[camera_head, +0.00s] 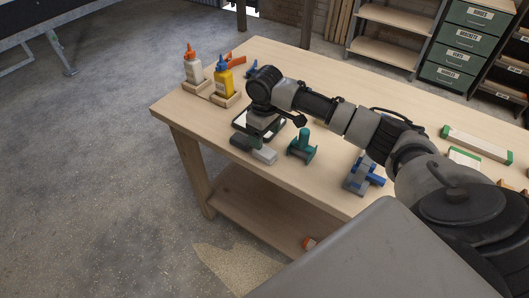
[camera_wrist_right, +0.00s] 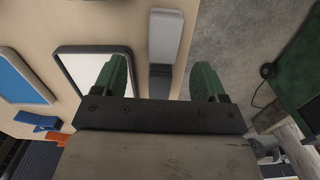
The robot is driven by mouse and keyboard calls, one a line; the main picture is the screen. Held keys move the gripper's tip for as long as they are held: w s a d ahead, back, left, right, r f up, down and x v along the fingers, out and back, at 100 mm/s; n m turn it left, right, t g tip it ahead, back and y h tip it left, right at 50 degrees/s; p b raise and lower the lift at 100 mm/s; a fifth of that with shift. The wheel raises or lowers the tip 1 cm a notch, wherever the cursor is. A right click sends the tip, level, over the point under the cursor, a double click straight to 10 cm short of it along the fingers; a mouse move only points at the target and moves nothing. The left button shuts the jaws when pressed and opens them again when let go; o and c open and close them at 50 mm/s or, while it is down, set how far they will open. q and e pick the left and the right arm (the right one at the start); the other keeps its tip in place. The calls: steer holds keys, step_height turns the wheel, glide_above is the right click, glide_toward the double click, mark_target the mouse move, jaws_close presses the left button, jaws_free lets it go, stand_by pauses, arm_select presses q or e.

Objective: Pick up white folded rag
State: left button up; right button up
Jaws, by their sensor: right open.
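No white folded rag can be made out with certainty. The pale items near my right gripper (camera_head: 264,124) are a black-rimmed flat piece with a whitish face (camera_wrist_right: 95,70) and a light grey block with a dark end (camera_wrist_right: 166,35). In the head view the block (camera_head: 264,155) lies at the table's front edge, beside the black-rimmed piece (camera_head: 280,128). My right gripper points down over them, its green fingertips apart in the wrist view (camera_wrist_right: 158,80). Nothing shows held between them. The block's dark end lies between the fingers in that picture. My left gripper is not in view.
On the wooden table (camera_head: 330,95) stand a white glue bottle (camera_head: 192,66), a yellow bottle (camera_head: 223,78), a teal tool (camera_head: 302,145) and a blue-grey clamp (camera_head: 362,177). Green-and-white blocks (camera_head: 476,143) lie at the right. Shelves and green drawers stand behind.

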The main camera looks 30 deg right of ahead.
steer(key=f, duration=0.2)
steer(key=f+p, duration=0.1)
steer(key=f, duration=0.3)
steer(key=shift+a+f, duration=0.25)
steer(key=shift+f, duration=0.1)
steer(key=c, duration=1)
steer(key=shift+r, duration=0.1)
step_height(320, 180, up, 10)
steer(key=shift+f+b, duration=0.1)
steer(key=shift+b, duration=0.4)
